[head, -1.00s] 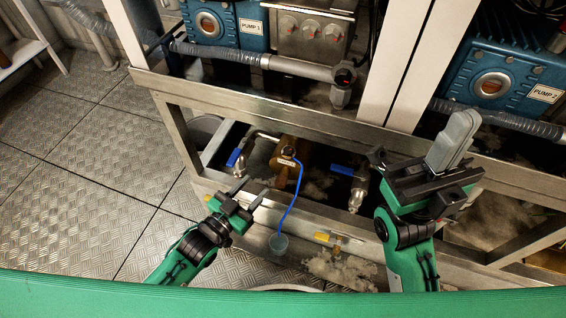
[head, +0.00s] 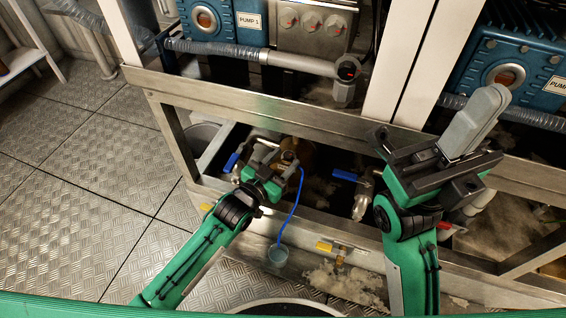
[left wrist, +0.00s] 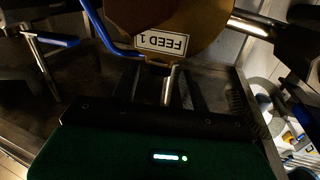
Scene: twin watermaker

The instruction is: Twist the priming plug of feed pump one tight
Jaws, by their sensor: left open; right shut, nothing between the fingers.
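Feed pump one is a bronze body (head: 306,153) in the lower frame bay. In the left wrist view its round bronze body (left wrist: 200,18) carries a "FEED 1" label (left wrist: 162,42). A small metal stem (left wrist: 167,86), seemingly the priming plug, shows below the label, between the two dark fingers of my left gripper (left wrist: 161,90). The fingers stand apart, one on each side; I cannot tell whether they touch it. In the head view my left gripper (head: 275,163) is open at the pump's front and hides most of it. My right gripper (head: 478,118) is shut and empty, raised at the right.
A blue tube (head: 296,208) runs from the pump to a small clear cup (head: 278,254). Blue-handled valves (head: 345,175) flank the pump. A steel rail (head: 290,117) crosses above. A yellow-handled valve (head: 325,246) sits low in front. The floor at left is clear.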

